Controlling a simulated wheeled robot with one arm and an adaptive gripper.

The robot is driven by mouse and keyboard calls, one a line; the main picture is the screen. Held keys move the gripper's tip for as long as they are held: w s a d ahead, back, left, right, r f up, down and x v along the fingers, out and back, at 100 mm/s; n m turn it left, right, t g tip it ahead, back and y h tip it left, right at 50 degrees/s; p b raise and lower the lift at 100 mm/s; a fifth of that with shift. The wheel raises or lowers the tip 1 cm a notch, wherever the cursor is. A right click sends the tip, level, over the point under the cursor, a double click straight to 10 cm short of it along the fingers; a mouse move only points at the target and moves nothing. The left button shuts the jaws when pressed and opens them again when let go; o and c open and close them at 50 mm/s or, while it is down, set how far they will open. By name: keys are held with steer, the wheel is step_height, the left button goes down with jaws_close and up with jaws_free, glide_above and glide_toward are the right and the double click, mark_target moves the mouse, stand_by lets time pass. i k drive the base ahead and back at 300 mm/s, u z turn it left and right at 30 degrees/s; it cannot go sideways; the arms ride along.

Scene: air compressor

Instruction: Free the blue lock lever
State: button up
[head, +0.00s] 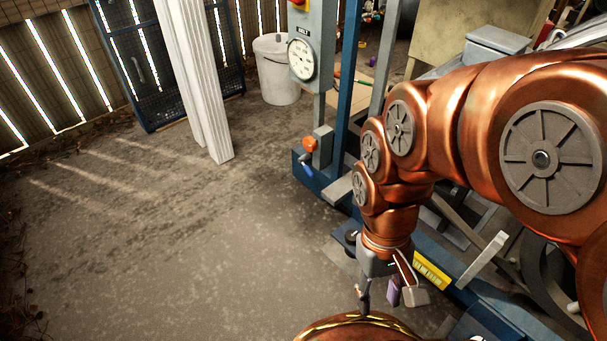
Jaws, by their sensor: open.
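A small blue lever (308,170), which looks like the lock lever, sits low on the blue frame of the machine, just below an orange round knob (310,144). It is small here, and I cannot tell how it is locked. My gripper (380,302) points down at the lower middle of the view, in front of and to the right of the lever. Its fingers are apart, and I see nothing held between them. The gripper and the lever are well apart.
A round dial gauge (301,59) is on a grey box above the knob. A blue post (347,85) rises beside it. White posts (195,75) and a white bucket (277,70) stand behind. The concrete floor (180,240) at left is clear.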

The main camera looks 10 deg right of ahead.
mark_target(309, 172)
steer(key=u, duration=0.5)
steer(key=k, duration=1.2)
steer(key=z, duration=0.2)
steer(key=i, duration=1.15)
steer(key=u, duration=0.4)
steer(key=i, duration=0.75)
steer(key=u, duration=0.75)
